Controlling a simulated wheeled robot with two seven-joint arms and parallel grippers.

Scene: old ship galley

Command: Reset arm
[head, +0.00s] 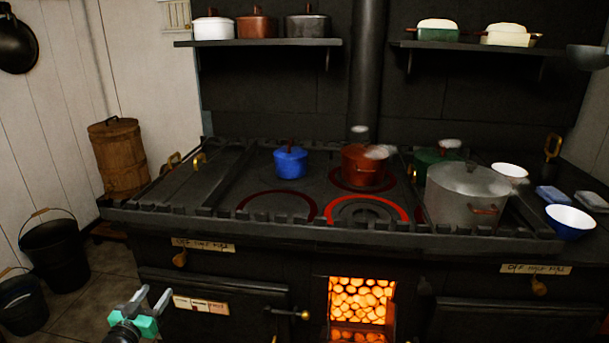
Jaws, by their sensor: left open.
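My left gripper (149,301) shows at the bottom left, low in front of the stove. Its two grey fingers are apart and nothing is between them. It is below the level of the stove top, in front of the lower left oven door (232,290). My right gripper is not in the head view. The black stove (225,229) fills the middle.
A blue pot (290,163), a red-brown pot (361,170), a green pot (428,157) and a large grey pot (465,196) stand on the stove top. A firebox (361,297) glows below. Black buckets (54,255) stand on the floor at left. Bowls (569,222) sit at right.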

